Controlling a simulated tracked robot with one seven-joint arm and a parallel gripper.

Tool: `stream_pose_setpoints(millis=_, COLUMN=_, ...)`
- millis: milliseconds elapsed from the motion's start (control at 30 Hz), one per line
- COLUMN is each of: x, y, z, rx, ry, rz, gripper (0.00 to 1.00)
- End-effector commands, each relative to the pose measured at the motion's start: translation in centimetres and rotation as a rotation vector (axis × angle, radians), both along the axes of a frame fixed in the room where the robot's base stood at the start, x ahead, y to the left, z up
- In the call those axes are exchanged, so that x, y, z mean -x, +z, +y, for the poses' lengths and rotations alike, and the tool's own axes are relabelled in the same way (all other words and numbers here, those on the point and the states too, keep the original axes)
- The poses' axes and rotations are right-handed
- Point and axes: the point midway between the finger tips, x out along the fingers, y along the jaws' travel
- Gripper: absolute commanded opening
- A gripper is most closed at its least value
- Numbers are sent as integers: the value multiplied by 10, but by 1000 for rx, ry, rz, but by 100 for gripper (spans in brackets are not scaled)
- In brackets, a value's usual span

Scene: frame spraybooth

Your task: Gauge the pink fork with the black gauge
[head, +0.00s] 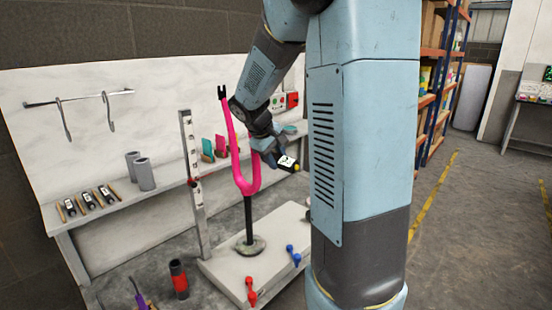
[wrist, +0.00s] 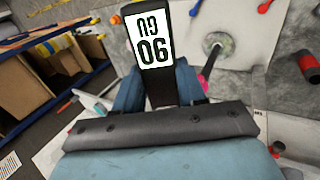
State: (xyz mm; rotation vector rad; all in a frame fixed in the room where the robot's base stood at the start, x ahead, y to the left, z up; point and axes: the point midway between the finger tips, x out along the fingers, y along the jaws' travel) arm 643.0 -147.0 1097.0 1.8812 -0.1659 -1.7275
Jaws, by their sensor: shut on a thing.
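The pink fork (head: 240,172) stands upright on a black post with a round foot, its long left leg rising to a black tip and its right leg running up behind my gripper. My gripper (head: 274,153) is at the right leg, shut on the black gauge (head: 288,163), which has a white label and a yellow part and points to the right. In the wrist view the gauge (wrist: 150,88) stands between my fingers with its label facing the camera. Only a sliver of pink (wrist: 203,84) shows beside the fingers there. I cannot tell whether gauge and fork touch.
A pale base plate (head: 222,268) carries the fork's post, with red and blue clamps (head: 251,291) on it. An upright scale (head: 193,185) stands left of the fork. The bench behind (head: 165,190) holds grey cylinders (head: 145,174) and several small black gauges (head: 87,201).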

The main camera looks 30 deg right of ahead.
Motion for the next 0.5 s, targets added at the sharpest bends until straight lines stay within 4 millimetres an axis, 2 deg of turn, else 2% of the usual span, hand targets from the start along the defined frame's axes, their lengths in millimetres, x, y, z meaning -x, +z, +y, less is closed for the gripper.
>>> stream_pose_setpoints(millis=500, x=-5, y=0, z=2, rx=0, ry=1, rz=0, gripper=0)
